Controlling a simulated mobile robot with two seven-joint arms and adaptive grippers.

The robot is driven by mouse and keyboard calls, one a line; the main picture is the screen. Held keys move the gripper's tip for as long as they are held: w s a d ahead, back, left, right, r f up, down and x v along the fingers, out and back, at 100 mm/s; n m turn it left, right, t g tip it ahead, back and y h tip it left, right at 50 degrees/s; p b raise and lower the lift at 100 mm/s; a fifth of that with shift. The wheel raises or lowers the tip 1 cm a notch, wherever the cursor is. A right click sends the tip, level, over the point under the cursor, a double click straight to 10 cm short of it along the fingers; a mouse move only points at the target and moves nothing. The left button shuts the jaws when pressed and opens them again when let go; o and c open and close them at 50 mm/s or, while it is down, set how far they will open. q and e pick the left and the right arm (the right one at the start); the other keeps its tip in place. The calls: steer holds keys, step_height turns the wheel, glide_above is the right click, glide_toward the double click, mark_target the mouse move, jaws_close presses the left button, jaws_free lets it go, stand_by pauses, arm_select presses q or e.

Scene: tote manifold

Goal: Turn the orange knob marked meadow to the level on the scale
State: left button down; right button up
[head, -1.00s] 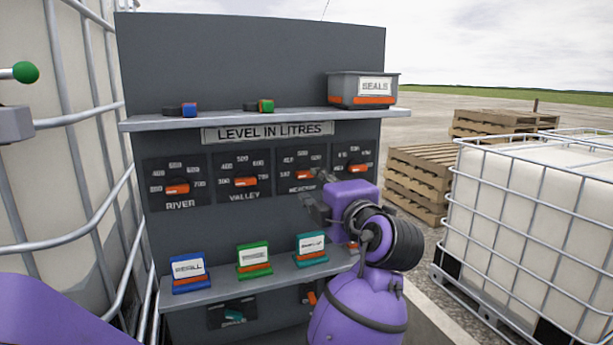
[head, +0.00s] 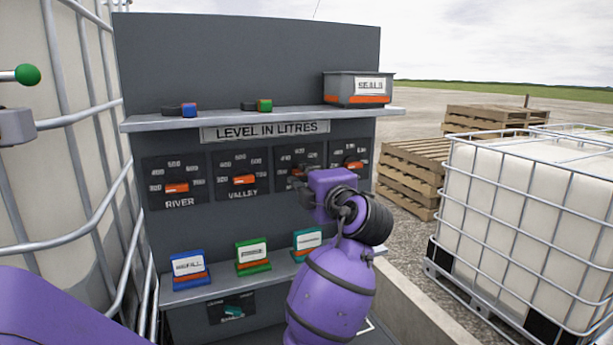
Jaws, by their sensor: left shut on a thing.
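The meadow dial panel (head: 300,154) is the third dark plate in the row under the "LEVEL IN LITRES" sign (head: 265,131). Numbers show along its top. Its orange knob and name label are mostly hidden behind my left gripper (head: 302,182). The gripper is at the knob, its fingers toward the panel, shut on what appears to be the knob. The angle of the knob cannot be read. My right gripper is not in view.
The river knob (head: 177,188), the valley knob (head: 243,180) and another orange knob (head: 353,165) flank it. A shelf above holds a seals box (head: 358,88). Labelled stands, including a blue one (head: 188,268), sit on the lower ledge. A caged tank (head: 530,220) stands right.

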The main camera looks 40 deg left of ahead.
arm_select(q)
steer(key=shift+f+m, duration=0.1)
steer(key=shift+m, duration=8.8)
steer(key=c, duration=1.8)
jaws_free()
steer(key=shift+d, duration=0.1)
